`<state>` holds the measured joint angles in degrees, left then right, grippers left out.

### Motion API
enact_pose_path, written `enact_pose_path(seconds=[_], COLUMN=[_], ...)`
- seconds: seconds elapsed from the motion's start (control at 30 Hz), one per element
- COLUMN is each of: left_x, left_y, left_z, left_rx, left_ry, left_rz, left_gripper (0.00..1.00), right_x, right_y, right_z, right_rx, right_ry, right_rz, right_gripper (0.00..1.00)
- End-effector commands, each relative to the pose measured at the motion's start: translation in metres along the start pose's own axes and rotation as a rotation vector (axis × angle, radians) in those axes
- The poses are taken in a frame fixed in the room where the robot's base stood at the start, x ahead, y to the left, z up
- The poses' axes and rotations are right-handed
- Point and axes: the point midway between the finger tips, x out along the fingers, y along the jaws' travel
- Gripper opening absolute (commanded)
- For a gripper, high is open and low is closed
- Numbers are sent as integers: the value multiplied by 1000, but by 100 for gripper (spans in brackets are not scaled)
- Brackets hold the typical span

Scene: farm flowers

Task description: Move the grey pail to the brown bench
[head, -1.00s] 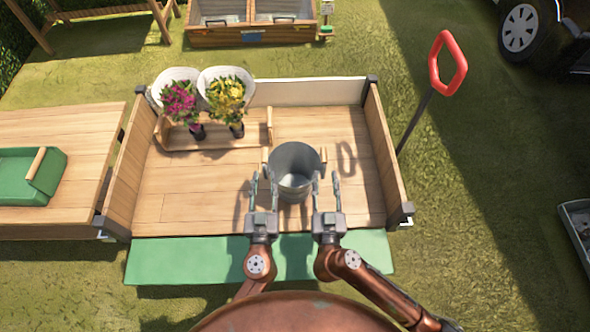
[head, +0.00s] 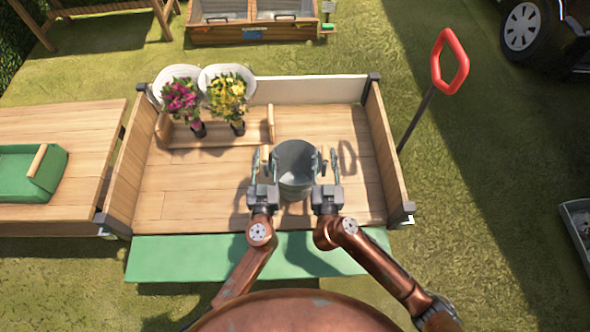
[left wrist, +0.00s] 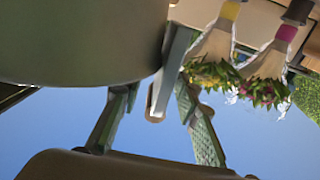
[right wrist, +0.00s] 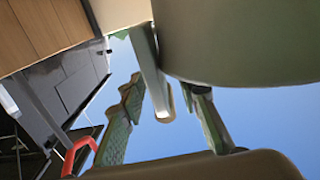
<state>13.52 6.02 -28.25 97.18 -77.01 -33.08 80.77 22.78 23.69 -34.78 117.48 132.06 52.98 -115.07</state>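The grey pail (head: 295,185) stands upright on the wooden bed of a low-sided cart and fills the upper part of both wrist views. It has a side handle with a tan grip on each side. My left gripper (head: 264,168) is at its left side, fingers open, with the left handle (left wrist: 158,98) between them. My right gripper (head: 328,168) is at its right side, fingers open, with the right handle (right wrist: 160,105) between them. Neither gripper visibly closes on a handle. A brown wooden bench (head: 75,125) stands to the left of the cart.
The cart bed (head: 200,205) has upright side boards. Two bouquets, pink (head: 182,98) and yellow (head: 228,95), stand in a wooden rack at its back left. A green tray (head: 25,180) lies on the bench. A red-handled tool (head: 450,62) stands right of the cart.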

Motion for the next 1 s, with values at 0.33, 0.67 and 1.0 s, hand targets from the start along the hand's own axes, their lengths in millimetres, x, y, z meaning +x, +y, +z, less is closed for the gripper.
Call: enact_pose_path(seconds=[0.33,0.67,1.0], left_x=[0,0,0], left_y=[0,0,0], left_z=[0,-1,-1], left_rx=[0,0,0], left_ry=[0,1,2], left_rz=[0,0,0], left_gripper=[13,0,0], right_x=[0,0,0], right_y=[0,0,0], right_z=[0,-1,-2], right_rx=[0,0,0], right_ry=[1,2,3], right_rz=[0,0,0], right_gripper=[13,0,0])
